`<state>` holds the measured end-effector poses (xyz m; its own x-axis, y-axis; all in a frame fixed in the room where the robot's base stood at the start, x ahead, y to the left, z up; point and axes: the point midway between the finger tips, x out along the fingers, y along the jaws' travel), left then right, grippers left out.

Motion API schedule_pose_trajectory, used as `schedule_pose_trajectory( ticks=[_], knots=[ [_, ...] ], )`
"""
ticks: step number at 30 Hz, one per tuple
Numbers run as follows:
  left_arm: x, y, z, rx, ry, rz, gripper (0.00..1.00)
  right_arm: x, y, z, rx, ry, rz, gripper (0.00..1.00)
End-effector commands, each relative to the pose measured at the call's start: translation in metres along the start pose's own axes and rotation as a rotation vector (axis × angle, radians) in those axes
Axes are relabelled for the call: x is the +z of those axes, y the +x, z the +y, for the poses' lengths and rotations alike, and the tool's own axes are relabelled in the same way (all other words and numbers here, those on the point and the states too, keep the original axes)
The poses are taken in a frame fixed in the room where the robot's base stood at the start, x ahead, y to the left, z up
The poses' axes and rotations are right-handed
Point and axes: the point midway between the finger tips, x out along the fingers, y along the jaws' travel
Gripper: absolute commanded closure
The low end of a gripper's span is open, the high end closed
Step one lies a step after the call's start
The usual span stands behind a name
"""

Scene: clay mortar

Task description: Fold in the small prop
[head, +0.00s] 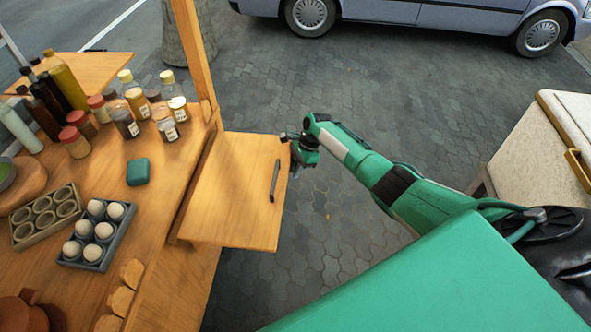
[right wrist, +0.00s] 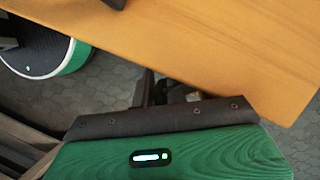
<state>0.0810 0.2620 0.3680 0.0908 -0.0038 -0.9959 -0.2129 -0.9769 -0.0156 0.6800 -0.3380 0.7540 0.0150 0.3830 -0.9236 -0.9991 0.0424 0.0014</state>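A hinged wooden flap (head: 232,205) sticks out level from the right side of the wooden counter. A slim dark bar (head: 275,180) lies on its top near the outer edge. The flap's underside and any prop beneath it are hidden in the head view. My right gripper (head: 303,152) is beside the flap's outer edge, near its far corner. In the right wrist view the flap (right wrist: 215,40) fills the top, and narrow dark parts (right wrist: 152,90) show by its edge; I cannot tell whether they are fingers or a prop. My left gripper is not in view.
The counter (head: 165,195) holds jars and bottles, a green block (head: 138,171), an egg tray (head: 96,234) and an empty cup tray (head: 46,216). A wooden post (head: 194,50) rises behind the flap. Paved ground (head: 330,235) is clear right of the flap.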

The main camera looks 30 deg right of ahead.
Motion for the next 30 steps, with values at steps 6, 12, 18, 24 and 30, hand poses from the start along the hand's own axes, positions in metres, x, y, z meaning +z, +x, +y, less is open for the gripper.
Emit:
schedule_pose_trajectory(
  ticks=[6,12,18,24,30],
  knots=[
    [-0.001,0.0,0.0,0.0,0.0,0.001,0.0,0.0,0.0,0.0,0.0,-0.001,0.0,0.68],
    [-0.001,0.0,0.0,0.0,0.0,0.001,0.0,0.0,-0.003,0.0,-0.001,-0.002,0.0,0.68],
    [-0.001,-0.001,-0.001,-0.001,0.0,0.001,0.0,0.0,-0.03,-0.001,-0.003,-0.003,0.001,0.68],
    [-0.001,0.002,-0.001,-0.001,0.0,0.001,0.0,-0.001,-0.077,-0.001,-0.004,-0.003,0.001,0.68],
    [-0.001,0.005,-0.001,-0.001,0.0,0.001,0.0,0.0,-0.115,-0.001,-0.003,-0.002,0.001,0.68]
  ],
)
